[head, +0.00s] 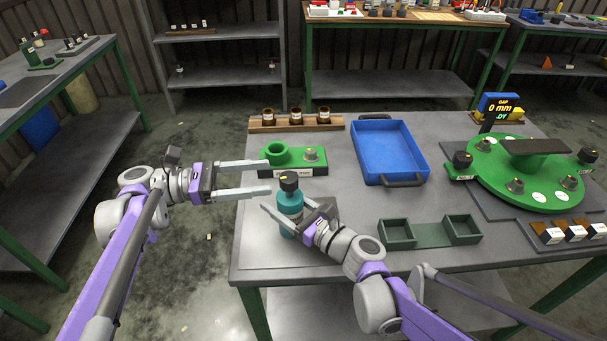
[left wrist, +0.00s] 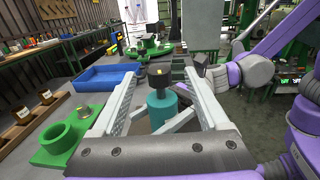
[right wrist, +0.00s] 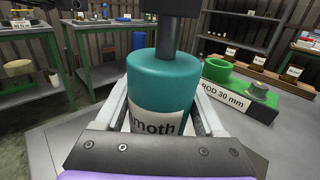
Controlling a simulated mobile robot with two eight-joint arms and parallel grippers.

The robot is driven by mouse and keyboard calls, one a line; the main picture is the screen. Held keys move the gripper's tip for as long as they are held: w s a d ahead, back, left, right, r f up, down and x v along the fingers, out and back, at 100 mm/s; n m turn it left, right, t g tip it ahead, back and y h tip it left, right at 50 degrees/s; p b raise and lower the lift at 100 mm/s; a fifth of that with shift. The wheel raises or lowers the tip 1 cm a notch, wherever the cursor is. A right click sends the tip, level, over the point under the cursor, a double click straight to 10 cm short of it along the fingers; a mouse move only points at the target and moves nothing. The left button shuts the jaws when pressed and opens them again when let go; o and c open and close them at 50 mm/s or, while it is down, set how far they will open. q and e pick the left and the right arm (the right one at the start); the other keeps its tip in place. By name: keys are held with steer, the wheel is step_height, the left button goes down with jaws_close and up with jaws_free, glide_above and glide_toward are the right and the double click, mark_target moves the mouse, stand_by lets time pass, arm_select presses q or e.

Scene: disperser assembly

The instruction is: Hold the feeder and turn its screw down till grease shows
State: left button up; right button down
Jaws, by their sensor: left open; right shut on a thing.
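The feeder (head: 290,203) is a teal bottle-shaped body with a black screw knob (head: 289,181) on top that carries a yellow mark. My right gripper (head: 283,222) is shut on the feeder body near the table's left front edge. In the right wrist view the teal body (right wrist: 155,85) stands between the fingers, with a white label reading "moth". My left gripper (head: 270,177) is open, its fingers level with the knob and to its left. In the left wrist view the knob (left wrist: 157,76) shows ahead between the open fingers, apart from both. No grease is visible.
A green holder block (head: 293,160) with a round socket stands just behind the feeder. Brown jars (head: 296,116) stand in a wooden rack behind it. A blue tray (head: 390,150), green bins (head: 430,234) and a green round fixture (head: 530,175) lie to the right.

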mark_target(289, 182)
arm_select(q)
steer(key=w+d+f+n+t, duration=0.1)
steer(key=d+f+t, duration=0.1)
steer(key=d, duration=0.7)
steer(key=shift+w+d, duration=0.25)
steer(key=shift+c, duration=0.3)
jaws_close()
